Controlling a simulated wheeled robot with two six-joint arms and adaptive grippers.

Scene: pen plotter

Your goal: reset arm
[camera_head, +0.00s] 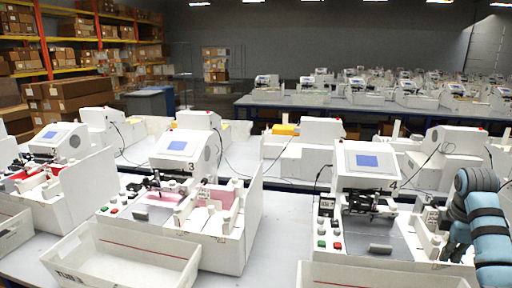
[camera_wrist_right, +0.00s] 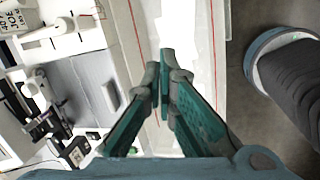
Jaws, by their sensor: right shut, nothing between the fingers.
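My right arm comes in at the right edge of the head view. Its gripper (camera_head: 456,246) hangs beside the right side of the plotter marked 4 (camera_head: 365,160). In the right wrist view the two green fingers (camera_wrist_right: 166,72) are shut with nothing between them. They show over a white bin with a red line (camera_wrist_right: 205,42), and the plotter's grey bed (camera_wrist_right: 88,88) lies to their left. My left gripper is not in view.
The plotter marked 3 (camera_head: 180,150) stands further left on the same table. White bins (camera_head: 120,258) (camera_head: 375,276) sit in front of the plotters. More machines stand on tables behind, and shelves of cardboard boxes (camera_head: 70,88) are at the back left. Grey floor (camera_wrist_right: 238,110) shows beyond the bin.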

